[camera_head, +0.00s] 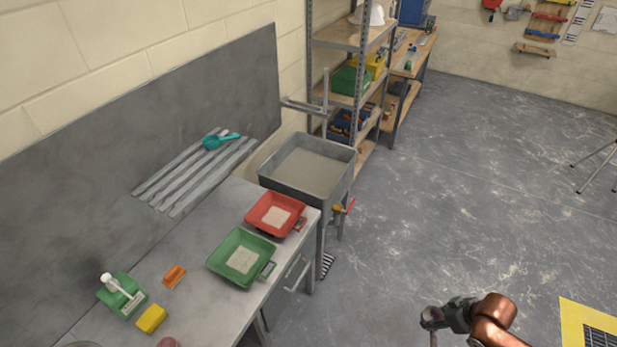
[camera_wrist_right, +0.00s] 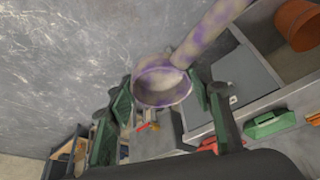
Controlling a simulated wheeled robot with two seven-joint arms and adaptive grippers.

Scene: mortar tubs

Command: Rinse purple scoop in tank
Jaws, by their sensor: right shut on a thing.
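The grey tank (camera_head: 345,166) stands at the far end of the bench in the head view, with a tap above it and a red-handled valve low on its front. My right gripper (camera_head: 446,317) is over the floor at the lower right, well away from the tank. It is shut on the purple scoop, whose mottled purple and white bowl (camera_wrist_right: 163,86) shows between the green fingers in the right wrist view. The scoop's handle runs to the upper right there. In the head view the scoop looks small and greyish. My left gripper is not in view.
A teal scoop (camera_head: 212,142) lies on the slatted drainer. Shelving (camera_head: 338,36) stands behind the tank. The floor on the right is mostly clear.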

